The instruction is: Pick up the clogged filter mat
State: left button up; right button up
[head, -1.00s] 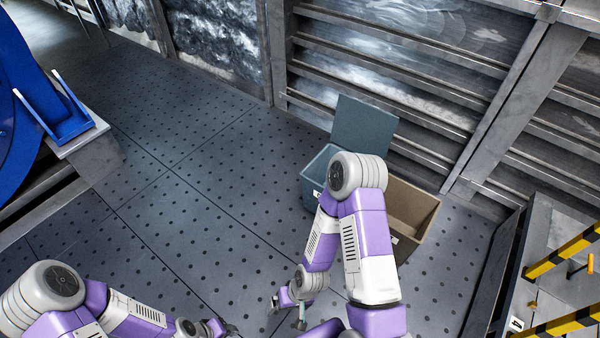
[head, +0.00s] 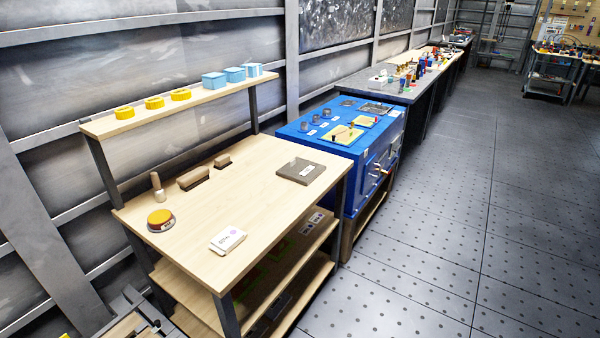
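A flat, square grey-brown mat (head: 301,171) with a small white label lies on the right end of a light wooden workbench top (head: 215,200). It looks like the clogged filter mat, but its label is too small to read. Nothing lies on top of it, and it is near the bench's right edge. Neither of my grippers shows in the head view now, so their distance from the mat cannot be seen.
On the bench are a yellow-topped round tin (head: 160,220), a white box (head: 228,240), brushes (head: 193,178) and a wooden-handled tool (head: 158,187). A shelf (head: 180,104) above holds yellow rings and blue boxes. A blue machine (head: 340,140) stands beside the bench. The floor (head: 420,280) at right is clear.

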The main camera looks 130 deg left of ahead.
aim_at(299, 170)
jog(key=u, duration=4.3)
